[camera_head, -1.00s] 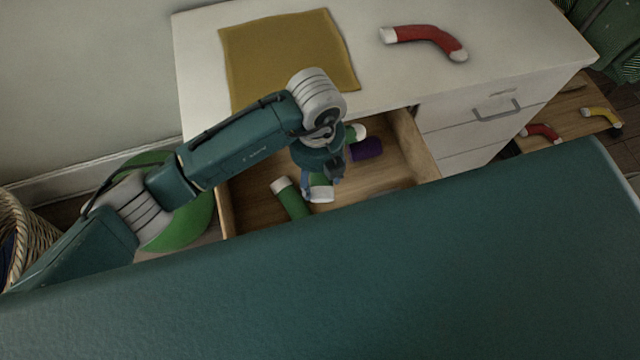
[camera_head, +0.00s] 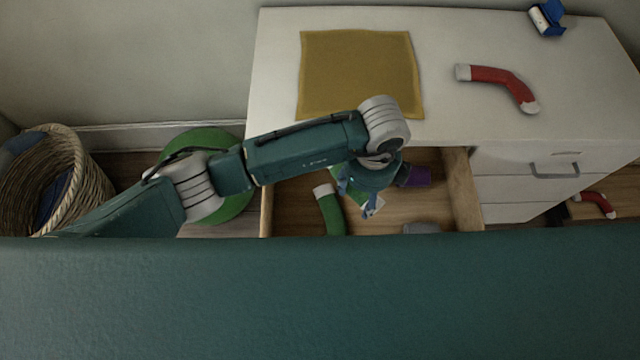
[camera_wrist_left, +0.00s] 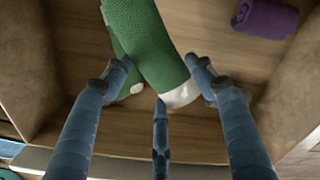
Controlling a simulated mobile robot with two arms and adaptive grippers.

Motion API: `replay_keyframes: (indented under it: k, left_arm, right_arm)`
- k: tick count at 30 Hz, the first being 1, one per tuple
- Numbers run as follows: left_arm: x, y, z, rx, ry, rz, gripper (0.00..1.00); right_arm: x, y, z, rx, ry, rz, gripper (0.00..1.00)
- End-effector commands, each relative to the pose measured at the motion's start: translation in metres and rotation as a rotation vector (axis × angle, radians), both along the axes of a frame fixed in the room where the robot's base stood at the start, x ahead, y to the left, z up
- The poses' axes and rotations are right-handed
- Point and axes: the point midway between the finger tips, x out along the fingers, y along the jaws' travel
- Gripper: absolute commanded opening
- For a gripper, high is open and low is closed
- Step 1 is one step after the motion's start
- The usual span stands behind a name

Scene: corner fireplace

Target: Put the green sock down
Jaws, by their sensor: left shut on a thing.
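My left gripper (camera_head: 358,190) is inside the open wooden drawer (camera_head: 465,190) and is shut on a green sock. In the left wrist view this green sock (camera_wrist_left: 152,42), with a white end, lies between the blue fingers (camera_wrist_left: 160,85). In the head view the gripper hides most of it, so I cannot tell whether it touches the drawer floor. Another green sock (camera_head: 331,210) with a white end lies in the drawer to the left. In the wrist view a second green piece with a white end (camera_wrist_left: 134,88) shows partly under the held sock. My right gripper is not in view.
A purple rolled item (camera_head: 416,177) and a grey item (camera_head: 422,228) are in the drawer. The white dresser top (camera_head: 437,60) holds a mustard cloth (camera_head: 360,70), a red sock (camera_head: 498,83) and a blue-and-white object (camera_head: 547,18). A wicker basket (camera_head: 80,190) stands left.

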Motion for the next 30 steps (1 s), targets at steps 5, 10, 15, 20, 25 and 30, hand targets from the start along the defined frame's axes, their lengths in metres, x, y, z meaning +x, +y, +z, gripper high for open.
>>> replay_keyframes:
  k: [5,10,15,20,25,30]
  left_arm:
    - [0.013,0.049,0.002,0.001,0.000,0.004,0.40]
    - [0.022,0.079,0.001,0.000,-0.001,-0.001,0.40]
    - [0.025,0.090,0.000,-0.002,-0.001,-0.001,0.40]
    - [0.028,0.104,-0.005,-0.001,0.001,-0.002,0.40]
    - [0.028,0.102,-0.037,-0.001,-0.001,-0.002,0.40]
    - [0.028,0.101,-0.035,-0.002,-0.002,-0.002,0.40]
  right_arm:
    - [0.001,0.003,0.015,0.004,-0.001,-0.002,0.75]
    - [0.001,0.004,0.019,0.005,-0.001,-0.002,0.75]
    - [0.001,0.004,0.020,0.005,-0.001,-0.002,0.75]
    - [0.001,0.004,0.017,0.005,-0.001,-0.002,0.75]
    - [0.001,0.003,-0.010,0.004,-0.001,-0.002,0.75]
    - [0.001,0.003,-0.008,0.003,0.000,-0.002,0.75]
